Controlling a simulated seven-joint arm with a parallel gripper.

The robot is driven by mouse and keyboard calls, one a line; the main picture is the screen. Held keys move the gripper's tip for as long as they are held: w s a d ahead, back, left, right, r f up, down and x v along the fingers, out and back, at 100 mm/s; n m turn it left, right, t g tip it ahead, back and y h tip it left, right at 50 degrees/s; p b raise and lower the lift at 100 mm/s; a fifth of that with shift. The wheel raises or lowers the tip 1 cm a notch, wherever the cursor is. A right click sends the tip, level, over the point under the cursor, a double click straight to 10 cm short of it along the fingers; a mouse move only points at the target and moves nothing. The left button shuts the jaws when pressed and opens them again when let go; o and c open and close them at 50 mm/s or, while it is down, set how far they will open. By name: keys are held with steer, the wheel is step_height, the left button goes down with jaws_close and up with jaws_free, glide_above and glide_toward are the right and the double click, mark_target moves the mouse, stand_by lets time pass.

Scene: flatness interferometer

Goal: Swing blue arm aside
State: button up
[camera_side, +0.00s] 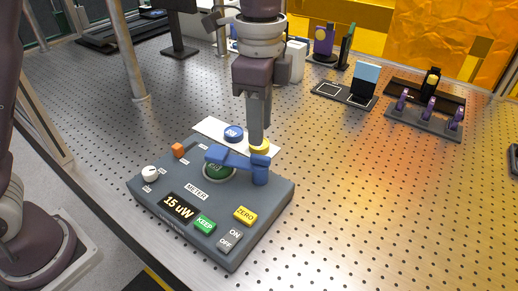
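The blue arm (236,159) is on the grey meter box (196,189). It reaches left from a blue upright post (261,173) at the box's right rear, and its free end lies over the dark green round part (217,171) in a pale ring. My gripper (258,146) points straight down just behind the blue post. A yellow round piece (259,147) is at its fingertips; whether the fingers grip it or only stand in front of or on it I cannot tell. The meter display reads "15 uW".
The box carries a white knob (150,174), an orange cube (178,150), a green KEEP button (205,224), a yellow ZERO button (245,215) and an ON/OFF switch (230,240). A blue disc (233,133) lies on a white sheet (208,126) behind. The perforated table's right front is clear.

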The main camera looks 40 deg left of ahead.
mark_target(260, 156)
step_height(260, 156, down, 7)
steer(key=shift+r, duration=0.15)
jaws_close()
steer(key=shift+w, duration=0.1)
stand_by(1.4)
